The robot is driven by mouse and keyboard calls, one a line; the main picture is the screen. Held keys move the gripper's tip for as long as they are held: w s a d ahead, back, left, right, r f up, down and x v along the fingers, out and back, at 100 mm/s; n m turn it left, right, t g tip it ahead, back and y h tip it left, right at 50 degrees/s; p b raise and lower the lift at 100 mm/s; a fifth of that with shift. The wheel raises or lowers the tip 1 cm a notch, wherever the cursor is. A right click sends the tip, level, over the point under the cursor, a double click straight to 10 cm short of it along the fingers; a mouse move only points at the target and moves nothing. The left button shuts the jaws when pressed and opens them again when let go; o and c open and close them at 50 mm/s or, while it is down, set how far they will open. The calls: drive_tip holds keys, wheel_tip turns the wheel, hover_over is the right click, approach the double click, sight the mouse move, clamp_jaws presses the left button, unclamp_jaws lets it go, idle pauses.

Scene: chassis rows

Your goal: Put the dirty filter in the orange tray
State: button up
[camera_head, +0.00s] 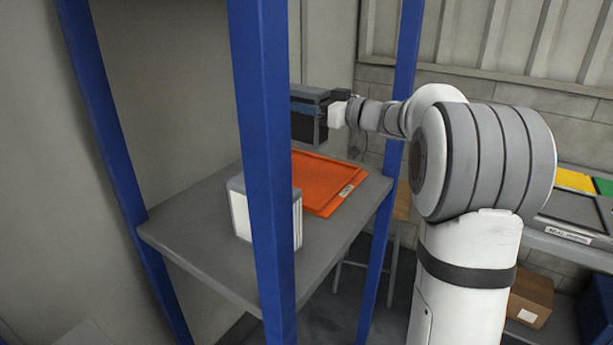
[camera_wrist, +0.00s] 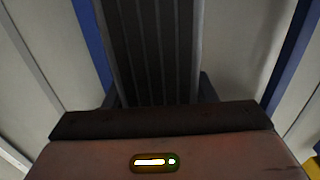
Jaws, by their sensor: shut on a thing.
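The dirty filter (camera_head: 308,128) is a dark box with a blue-grey top edge. My gripper (camera_head: 333,106) is shut on it and holds it in the air above the back of the orange tray. In the wrist view, the filter's dark pleated face (camera_wrist: 155,50) stands between my fingers (camera_wrist: 158,92). The orange tray (camera_head: 335,182) lies flat on the grey shelf with a small label on its front rim. Its visible floor is empty; a blue post hides its left part.
A cleaner filter with white pleats (camera_head: 240,212) stands on the shelf (camera_head: 190,230) left of the tray, partly behind the blue front post (camera_head: 262,150). Another blue post (camera_head: 397,130) rises at the shelf's right. A separate bench with a grey tray (camera_head: 570,212) is at the far right.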

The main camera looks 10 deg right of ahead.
sight(310, 144)
wheel_tip(310, 144, down, 4)
drive_tip(key=shift+a+f+b, duration=0.1)
drive_tip(key=shift+f+b, duration=0.05)
drive_tip(key=shift+b, duration=0.35)
drive_tip(key=shift+f+b, duration=0.6)
drive_tip(key=shift+f, duration=2.15)
drive_tip(key=shift+f, duration=0.15)
drive_tip(key=o, duration=1.1)
